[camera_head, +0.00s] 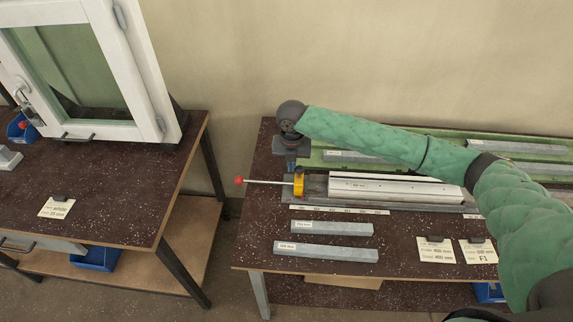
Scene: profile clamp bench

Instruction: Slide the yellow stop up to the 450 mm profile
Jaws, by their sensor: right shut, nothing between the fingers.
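The yellow stop (298,182) stands upright near the left end of a grey clamp rail (316,194). A rod with a red knob (239,180) runs out from it to the left. A long white profile (400,191) lies on the rail to the right, with a small label too small to read surely. A short gap shows between the stop and the profile's left end. My right gripper (291,167) points down just behind and slightly left of the stop; it is shut and empty. I cannot tell whether it touches the stop. My left gripper is out of view.
A marked scale strip (340,210) runs along the rail's front. Two grey bars (318,228) (326,252) and tag cards (436,250) lie in front. A green tray (450,147) with grey bars is behind. A left bench (110,190) carries a white window frame (150,75).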

